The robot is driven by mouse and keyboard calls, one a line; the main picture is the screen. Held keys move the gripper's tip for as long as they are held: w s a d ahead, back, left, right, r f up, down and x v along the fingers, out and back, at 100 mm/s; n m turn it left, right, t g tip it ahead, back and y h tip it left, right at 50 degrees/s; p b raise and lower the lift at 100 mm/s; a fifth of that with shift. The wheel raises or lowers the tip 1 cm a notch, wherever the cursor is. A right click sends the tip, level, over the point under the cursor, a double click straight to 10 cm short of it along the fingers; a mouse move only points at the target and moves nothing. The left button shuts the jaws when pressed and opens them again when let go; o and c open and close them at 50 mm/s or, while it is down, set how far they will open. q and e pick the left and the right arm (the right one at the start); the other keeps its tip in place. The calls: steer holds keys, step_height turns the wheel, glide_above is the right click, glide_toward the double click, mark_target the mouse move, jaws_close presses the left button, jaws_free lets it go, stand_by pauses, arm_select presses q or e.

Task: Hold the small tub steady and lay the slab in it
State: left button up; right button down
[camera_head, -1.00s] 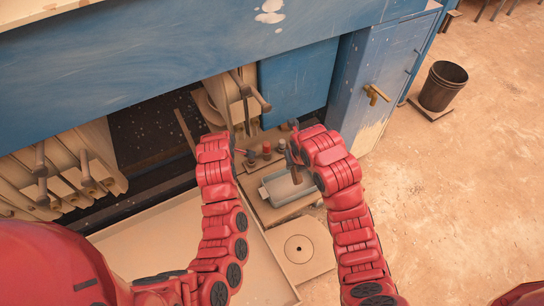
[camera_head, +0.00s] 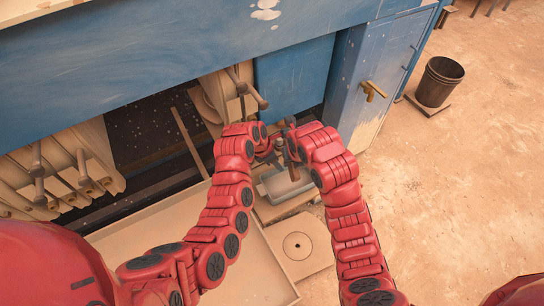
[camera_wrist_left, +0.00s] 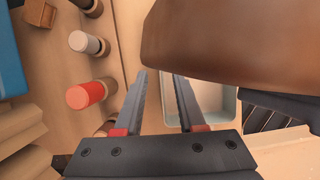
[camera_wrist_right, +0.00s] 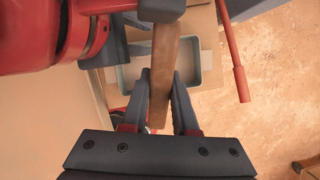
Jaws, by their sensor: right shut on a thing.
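The small grey tub (camera_head: 284,186) sits on a low board beneath my two grippers. It shows in the left wrist view (camera_wrist_left: 230,105) and, partly hidden, in the right wrist view (camera_wrist_right: 208,72). My right gripper (camera_wrist_right: 162,78) is shut on the brown slab (camera_wrist_right: 163,60), held above the tub; the slab also shows in the head view (camera_head: 293,149). My left gripper (camera_wrist_left: 162,74) is open and empty, its fingers pointing toward one wall of the tub. I cannot tell whether they touch it. The slab hides part of the tub in the left wrist view.
A red-topped container (camera_wrist_left: 80,96) and a grey-white one (camera_wrist_left: 84,42) stand beside the tub. The blue press frame (camera_head: 290,82) rises behind.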

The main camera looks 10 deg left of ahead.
mark_target(284, 172)
arm_select(q)
steer(key=shift+x, duration=2.6)
steer(key=shift+s, duration=0.1)
steer(key=shift+f, duration=0.1)
jaws_close()
steer(key=shift+s, duration=0.1)
